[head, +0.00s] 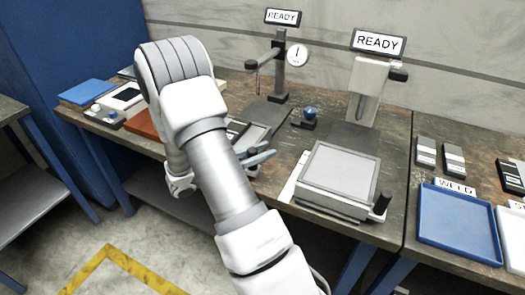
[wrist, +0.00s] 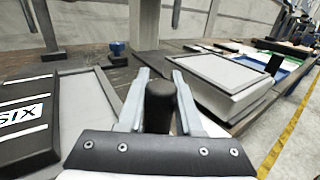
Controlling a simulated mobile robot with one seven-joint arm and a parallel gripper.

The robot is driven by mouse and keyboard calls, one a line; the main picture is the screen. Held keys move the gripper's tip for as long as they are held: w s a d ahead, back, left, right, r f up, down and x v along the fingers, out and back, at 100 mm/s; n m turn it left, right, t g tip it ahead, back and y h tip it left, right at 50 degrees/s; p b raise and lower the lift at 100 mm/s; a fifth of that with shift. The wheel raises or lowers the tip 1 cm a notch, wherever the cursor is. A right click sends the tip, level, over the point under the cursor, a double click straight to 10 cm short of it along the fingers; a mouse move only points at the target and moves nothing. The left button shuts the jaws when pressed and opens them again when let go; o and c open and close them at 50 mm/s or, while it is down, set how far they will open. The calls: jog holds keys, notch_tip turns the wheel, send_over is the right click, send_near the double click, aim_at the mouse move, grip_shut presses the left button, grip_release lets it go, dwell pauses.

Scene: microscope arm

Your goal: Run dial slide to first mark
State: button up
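The dial stand with a round white dial (head: 297,55) stands at the back of the bench, under a READY sign. Its low slide (head: 251,131) lies in front, partly hidden by my arm; its grey plate (wrist: 88,100) shows at left in the wrist view. My gripper (head: 265,156) is low at the slide's near side. In the wrist view my gripper (wrist: 160,75) has its fingers apart on either side of an upright black handle (wrist: 160,103). Gaps seem to show beside the handle, so I see no clear grip. The marks cannot be made out.
A second stand (head: 370,85) with a READY sign has a larger slide (head: 338,172) with a black handle (head: 380,204), close right of my gripper. A blue knob (head: 310,113) stands between the stands. A blue tray (head: 460,222) lies far right.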

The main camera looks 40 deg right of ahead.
grip_shut()
dwell(1.0)
